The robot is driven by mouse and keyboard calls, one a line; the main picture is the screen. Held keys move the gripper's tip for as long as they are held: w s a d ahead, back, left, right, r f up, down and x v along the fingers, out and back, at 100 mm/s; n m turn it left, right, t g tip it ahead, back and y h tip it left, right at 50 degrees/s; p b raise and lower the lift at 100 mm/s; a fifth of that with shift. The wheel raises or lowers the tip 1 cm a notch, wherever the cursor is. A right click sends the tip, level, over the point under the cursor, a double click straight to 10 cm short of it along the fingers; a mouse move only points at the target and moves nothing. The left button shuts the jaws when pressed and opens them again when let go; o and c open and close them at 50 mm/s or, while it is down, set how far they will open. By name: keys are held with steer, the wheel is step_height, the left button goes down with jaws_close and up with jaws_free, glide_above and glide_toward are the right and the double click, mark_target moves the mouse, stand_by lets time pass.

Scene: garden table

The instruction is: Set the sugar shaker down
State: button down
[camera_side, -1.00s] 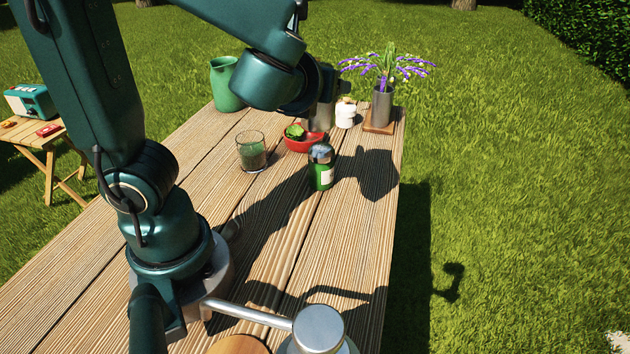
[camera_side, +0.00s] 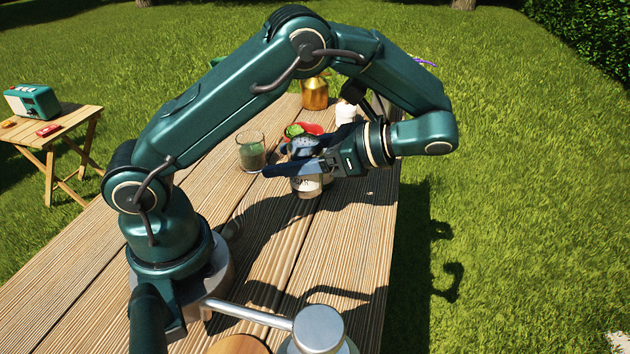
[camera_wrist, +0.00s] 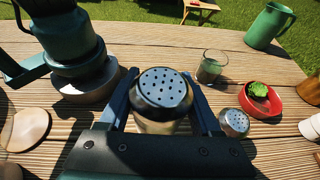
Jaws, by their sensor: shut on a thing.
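The sugar shaker (camera_wrist: 165,88), with a domed metal lid full of holes and a pale body, stands between the two fingers of my gripper (camera_side: 283,169). The gripper is shut on it.
A glass with green contents (camera_side: 251,152) and a red bowl (camera_wrist: 260,100) stand nearby. Behind are a brass pot (camera_side: 315,93), a white jar (camera_side: 346,113) and a green pitcher (camera_wrist: 268,25). A round wooden board (camera_wrist: 25,130) lies left in the wrist view.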

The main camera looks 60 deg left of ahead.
steer(key=s+d+n+g+h, duration=0.35)
steer(key=d+n+h, duration=1.3)
steer(key=d, duration=0.55)
steer(key=shift+m+t+h, duration=0.25)
steer(key=shift+t+h, duration=0.1)
steer(key=shift+s+a+f, duration=0.1)
steer(key=shift+s+f, duration=0.1)
steer(key=shift+f, duration=1.8)
steer(key=shift+s+a+f, duration=0.1)
steer(key=shift+s+f, duration=0.1)
steer(key=shift+f, duration=1.8)
steer(key=shift+f, duration=0.55)
jaws_free()
